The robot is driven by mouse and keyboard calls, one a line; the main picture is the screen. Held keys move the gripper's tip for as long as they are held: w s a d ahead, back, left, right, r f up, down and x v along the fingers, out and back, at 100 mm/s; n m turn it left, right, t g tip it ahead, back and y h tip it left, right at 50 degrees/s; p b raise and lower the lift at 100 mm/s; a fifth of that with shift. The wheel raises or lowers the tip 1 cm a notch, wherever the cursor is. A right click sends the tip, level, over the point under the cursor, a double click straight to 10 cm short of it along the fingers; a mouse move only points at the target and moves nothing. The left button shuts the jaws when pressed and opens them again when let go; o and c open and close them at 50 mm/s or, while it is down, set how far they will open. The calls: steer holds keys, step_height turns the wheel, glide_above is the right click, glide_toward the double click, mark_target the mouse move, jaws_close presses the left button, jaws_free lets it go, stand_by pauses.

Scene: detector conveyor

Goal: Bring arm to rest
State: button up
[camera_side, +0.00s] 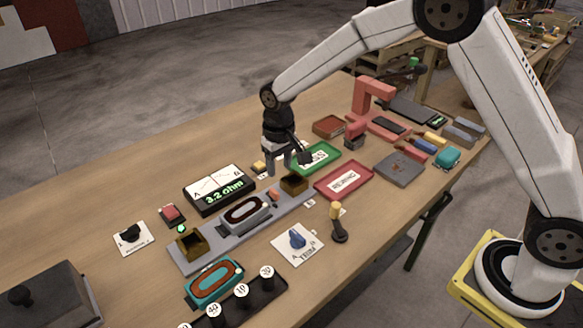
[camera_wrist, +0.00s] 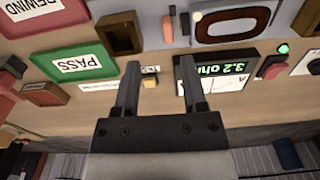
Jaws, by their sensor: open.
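My gripper (camera_side: 280,163) hangs above the table beside the far end of the grey conveyor plate (camera_side: 216,243). In the wrist view my gripper (camera_wrist: 158,72) has its two fingers apart with nothing between them. A small yellow block (camera_wrist: 150,83) shows on the table beyond the fingers. The display box (camera_side: 218,190) reads 3.2 ohm in green and lies left of my gripper. A coil part with a dark oval ring (camera_side: 244,212) sits midway along the conveyor plate.
A green PASS tray (camera_side: 334,159) and a red REWIND tray (camera_side: 345,195) lie to the right. A red press-like stand (camera_side: 366,100) rises behind them. A yellow-topped upright handle (camera_side: 336,214) stands near the front.

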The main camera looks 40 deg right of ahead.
steer(key=s+d+r+t, duration=0.1)
steer(key=s+d, duration=0.3)
steer(key=s, duration=0.6)
steer(key=s+d+r+t, duration=0.1)
steer(key=s+d, duration=0.3)
steer(key=s, duration=0.7)
steer(key=shift+d+r, duration=0.25)
steer(key=shift+r, duration=0.35)
